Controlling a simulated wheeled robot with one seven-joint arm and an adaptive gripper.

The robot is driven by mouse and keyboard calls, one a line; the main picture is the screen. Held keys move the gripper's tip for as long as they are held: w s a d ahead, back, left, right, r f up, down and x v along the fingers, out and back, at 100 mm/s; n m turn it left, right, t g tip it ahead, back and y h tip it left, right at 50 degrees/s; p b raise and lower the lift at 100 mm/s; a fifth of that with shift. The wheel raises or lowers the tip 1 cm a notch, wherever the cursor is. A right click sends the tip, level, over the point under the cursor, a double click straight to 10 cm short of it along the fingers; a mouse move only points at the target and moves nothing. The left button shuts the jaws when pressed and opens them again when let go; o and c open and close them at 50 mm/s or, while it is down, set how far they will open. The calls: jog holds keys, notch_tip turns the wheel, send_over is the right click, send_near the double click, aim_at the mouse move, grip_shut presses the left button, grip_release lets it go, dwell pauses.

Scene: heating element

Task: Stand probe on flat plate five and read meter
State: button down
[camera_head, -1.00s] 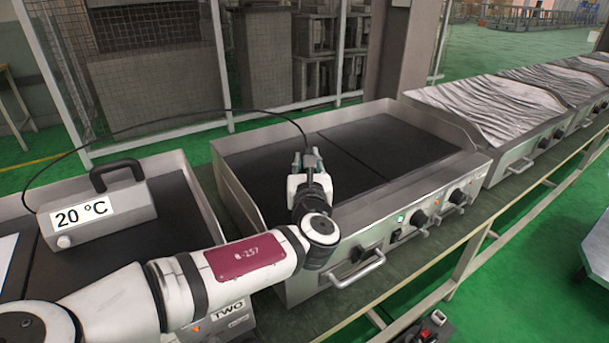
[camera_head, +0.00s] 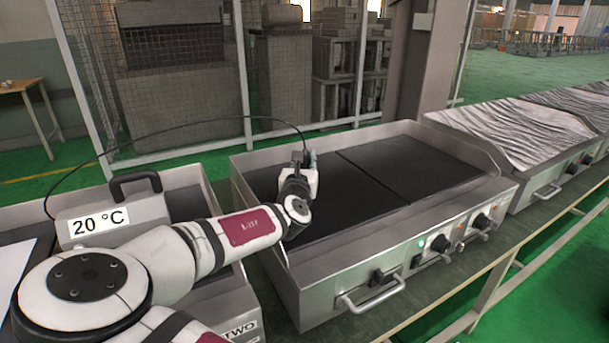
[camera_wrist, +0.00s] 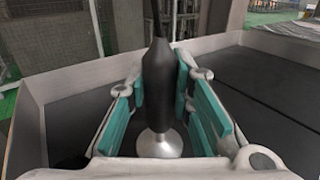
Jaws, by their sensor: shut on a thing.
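My gripper (camera_head: 307,160) is shut on the probe, over the left part of the middle griddle. In the wrist view, the probe (camera_wrist: 157,90) stands roughly upright between the teal finger pads, with a black handle and a flared silver foot. I cannot tell whether the foot touches the plate. In the head view the gripper mostly hides the probe. The griddle has a dark left plate (camera_head: 330,205) and a dark right plate (camera_head: 420,165), split by a seam. No plate number is readable. The meter (camera_head: 135,208) stands on the left griddle and shows 20 °C.
A black cable (camera_head: 185,126) arches from the meter to the probe. Raised steel walls (camera_head: 262,232) border the middle griddle. Its front has knobs and a handle (camera_head: 372,297). Covered griddles (camera_head: 512,130) stand at the right. The right plate is clear.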

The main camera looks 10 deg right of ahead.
jog(key=shift+w+f, duration=0.1)
jog(key=shift+w, duration=0.35)
jog(key=shift+f+b, duration=0.5)
jog(key=shift+f, duration=1.15)
jog(key=shift+f, duration=0.2)
jog(key=c, duration=1.4)
grip_release()
jog(key=shift+r, duration=0.25)
jog(key=p+v, duration=0.1)
jog(key=v, duration=1.1)
jog(key=shift+p, duration=0.3)
